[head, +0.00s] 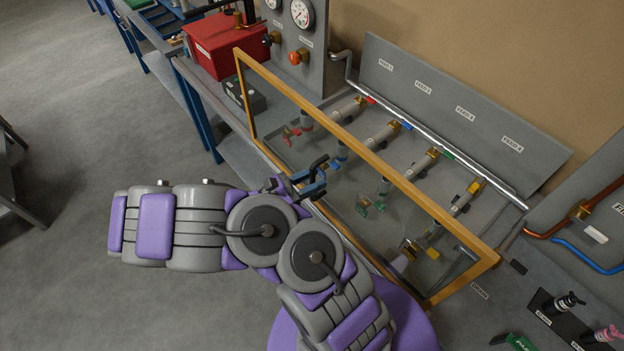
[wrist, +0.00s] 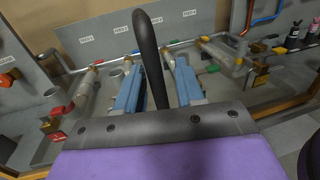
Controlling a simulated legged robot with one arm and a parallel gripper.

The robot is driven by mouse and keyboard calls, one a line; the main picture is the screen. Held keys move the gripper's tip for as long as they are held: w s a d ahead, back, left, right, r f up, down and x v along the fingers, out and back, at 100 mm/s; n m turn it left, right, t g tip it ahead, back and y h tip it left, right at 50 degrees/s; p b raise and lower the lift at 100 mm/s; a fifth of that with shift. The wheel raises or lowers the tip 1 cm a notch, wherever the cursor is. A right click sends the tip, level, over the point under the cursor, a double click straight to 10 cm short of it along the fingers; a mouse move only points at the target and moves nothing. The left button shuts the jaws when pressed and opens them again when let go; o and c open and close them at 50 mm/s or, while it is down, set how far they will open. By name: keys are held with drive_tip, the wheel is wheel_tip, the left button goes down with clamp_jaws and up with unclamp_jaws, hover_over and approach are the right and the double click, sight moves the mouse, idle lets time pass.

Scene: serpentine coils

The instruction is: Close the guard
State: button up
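The guard is a clear panel in a yellow-orange frame (head: 375,163), standing in front of a row of pipes and valves at the bench. Its frame also shows low at the right of the wrist view (wrist: 284,108). My gripper (head: 310,182) is by the middle of the guard, on the near side. Whether it touches the panel or frame, I cannot tell. My wrist and a dark curved part hide some of the view.
Behind the guard are valves with red, blue, green and yellow handles, below a labelled grey plate (head: 447,105). A red box (head: 222,45) and gauge panel (head: 296,45) stand at upper left. Small bottles (head: 568,301) are at lower right.

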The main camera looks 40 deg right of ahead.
drive_tip(key=v, duration=1.7)
drive_tip(key=shift+a, duration=0.15)
drive_tip(key=s+d+r+m+g+y+b, duration=0.3)
drive_tip(key=s+d+r+m+y+b, duration=0.2)
drive_tip(key=s+r+m+y, duration=0.4)
drive_tip(key=s+a+f+m+t+y+b, duration=0.4)
drive_tip(key=s+a+y, duration=0.4)
drive_tip(key=s, duration=0.5)
drive_tip(key=shift+s+a+m+t+b, duration=0.2)
drive_tip(key=shift+a+m+t+b, duration=0.6)
drive_tip(key=shift+a+m+t, duration=0.25)
drive_tip(key=shift+d, duration=0.2)
